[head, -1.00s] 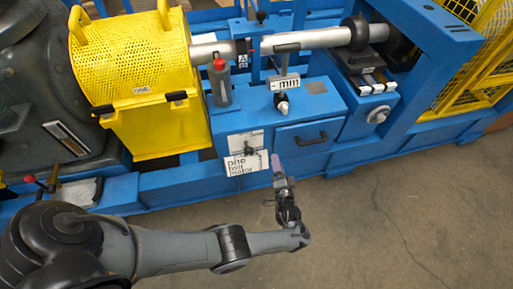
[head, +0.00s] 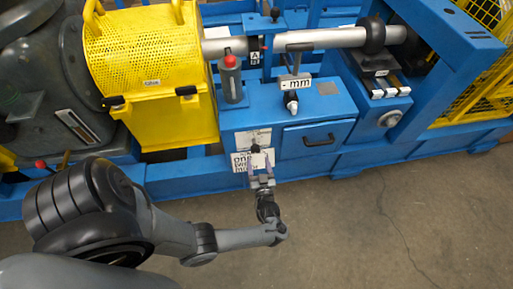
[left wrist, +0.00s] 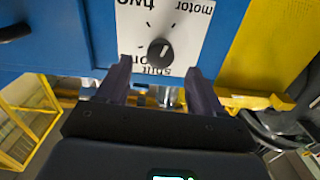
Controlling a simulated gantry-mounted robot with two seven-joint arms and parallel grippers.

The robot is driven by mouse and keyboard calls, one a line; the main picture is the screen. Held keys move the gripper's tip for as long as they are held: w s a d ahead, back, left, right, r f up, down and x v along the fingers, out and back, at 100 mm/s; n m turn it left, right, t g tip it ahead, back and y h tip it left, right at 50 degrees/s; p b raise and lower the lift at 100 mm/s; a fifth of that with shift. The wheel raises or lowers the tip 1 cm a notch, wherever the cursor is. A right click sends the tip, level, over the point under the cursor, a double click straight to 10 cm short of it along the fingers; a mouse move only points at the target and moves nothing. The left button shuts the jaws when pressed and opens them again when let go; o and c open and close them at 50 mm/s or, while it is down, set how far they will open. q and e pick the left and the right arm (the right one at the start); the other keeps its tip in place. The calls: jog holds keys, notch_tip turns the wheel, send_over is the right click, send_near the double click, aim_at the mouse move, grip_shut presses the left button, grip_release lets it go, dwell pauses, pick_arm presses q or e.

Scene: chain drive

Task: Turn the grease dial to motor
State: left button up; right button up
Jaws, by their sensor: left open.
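The grease dial (head: 254,148) is a small black knob on a white label plate (head: 241,138) on the blue frame's front. In the left wrist view the dial (left wrist: 160,52) sits on its plate (left wrist: 205,28) among tick marks, with inverted words including "two" and "motor". A pale mark shows on the knob, but I cannot tell surely which word it points to. My left gripper (head: 261,177) is open, just in front of and below the dial. In the left wrist view the two fingers (left wrist: 160,82) are apart, below the knob, with nothing between them. My right gripper is not in view.
A blue drawer with a black handle (head: 318,140) is right of the dial. A yellow perforated guard (head: 145,50) stands to the left. A grey bottle with a red cap (head: 231,80) and an "mm" sign (head: 295,83) are above. The concrete floor (head: 350,230) in front is clear.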

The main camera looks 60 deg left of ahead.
aim_at(256, 152)
pick_arm(q)
jog(key=b+x, duration=0.1)
jog(key=x, duration=0.7)
jog(key=shift+a, duration=0.35)
jog(key=shift+d, duration=0.1)
jog(key=c, duration=1.1)
jog(key=shift+o, duration=0.2)
jog(key=shift+m, duration=1.3)
